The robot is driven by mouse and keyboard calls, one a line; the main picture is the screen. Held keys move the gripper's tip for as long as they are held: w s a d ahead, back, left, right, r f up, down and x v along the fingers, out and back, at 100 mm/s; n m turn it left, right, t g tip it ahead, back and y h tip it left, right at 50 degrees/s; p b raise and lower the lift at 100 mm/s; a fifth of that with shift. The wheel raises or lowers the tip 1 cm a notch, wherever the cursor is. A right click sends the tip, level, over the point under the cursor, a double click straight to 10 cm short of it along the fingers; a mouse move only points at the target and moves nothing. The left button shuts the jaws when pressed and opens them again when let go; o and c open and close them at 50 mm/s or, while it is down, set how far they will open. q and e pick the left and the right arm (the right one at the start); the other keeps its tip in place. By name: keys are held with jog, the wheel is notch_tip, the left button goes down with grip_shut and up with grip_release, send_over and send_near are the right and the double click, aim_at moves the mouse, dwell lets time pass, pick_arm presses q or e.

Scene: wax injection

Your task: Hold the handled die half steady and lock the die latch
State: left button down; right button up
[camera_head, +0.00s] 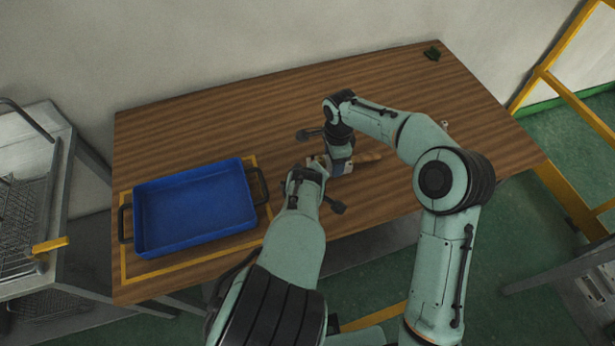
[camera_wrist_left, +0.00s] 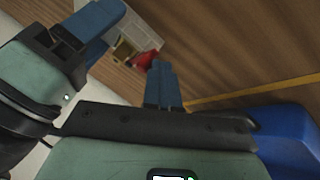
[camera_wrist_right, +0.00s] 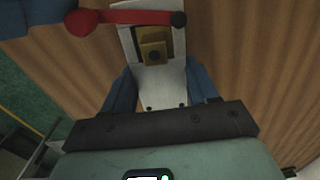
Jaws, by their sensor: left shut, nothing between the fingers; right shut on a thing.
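A blue tray (camera_head: 143,221) with dark handles sits inside a yellow outline at the table's left. A small dark green object (camera_head: 432,53) lies at the far right corner. The table's back middle is clear. A metal rack (camera_head: 30,215) stands left of the table.

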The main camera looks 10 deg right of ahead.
jog(key=shift+s+a+f, duration=0.1)
jog(key=shift+s, duration=0.1)
jog(key=shift+c, duration=0.2)
pick_arm(q)
notch_tip(320, 180, up, 10)
pick_arm(e)
jog(key=o, duration=1.6)
